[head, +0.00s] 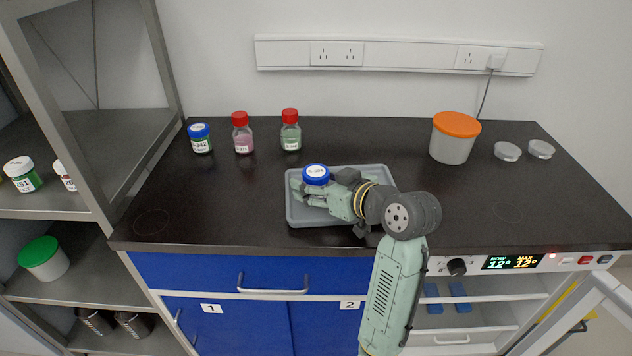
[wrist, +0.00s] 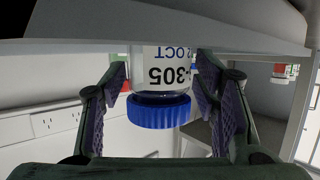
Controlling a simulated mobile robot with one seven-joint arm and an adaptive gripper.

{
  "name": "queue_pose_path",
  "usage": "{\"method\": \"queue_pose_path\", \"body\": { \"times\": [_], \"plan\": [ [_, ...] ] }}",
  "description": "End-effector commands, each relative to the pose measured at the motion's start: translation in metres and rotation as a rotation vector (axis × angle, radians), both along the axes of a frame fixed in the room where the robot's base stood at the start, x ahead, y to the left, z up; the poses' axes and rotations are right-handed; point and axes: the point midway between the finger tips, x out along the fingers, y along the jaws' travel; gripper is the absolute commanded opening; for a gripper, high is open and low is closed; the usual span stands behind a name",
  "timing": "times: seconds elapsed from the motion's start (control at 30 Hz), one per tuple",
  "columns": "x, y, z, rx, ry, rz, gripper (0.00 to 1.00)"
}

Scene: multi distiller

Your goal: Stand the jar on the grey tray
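The jar (head: 316,174) has a blue lid and a white label. It is upright at the left part of the grey tray (head: 377,176); whether its base touches the tray floor is hidden. My gripper (head: 304,190) reaches in from the right, low over the tray, with its fingers around the jar. In the wrist view the picture is upside down: the jar (wrist: 162,72), its label reading "305", is between the two finger pads of my gripper (wrist: 162,75).
A blue-lidded jar (head: 200,139) and two red-lidded bottles (head: 243,134) (head: 290,131) stand behind the tray to the left. An orange-lidded tub (head: 453,139) and two clear dishes (head: 507,152) (head: 541,149) are at the right. The counter left of the tray is clear.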

Motion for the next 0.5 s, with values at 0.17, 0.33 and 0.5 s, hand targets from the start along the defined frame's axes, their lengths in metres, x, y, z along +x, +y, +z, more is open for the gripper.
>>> {"method": "queue_pose_path", "body": {
  "times": [0.17,0.33,0.5],
  "plan": [
    [0.0,0.0,0.0001,0.0,0.0,0.0,0.62],
    [0.0,-0.0001,0.0008,0.0,0.0,0.0,0.62],
    [-0.0052,-0.0059,0.006,0.0,-0.001,-0.003,0.62]
  ]
}}
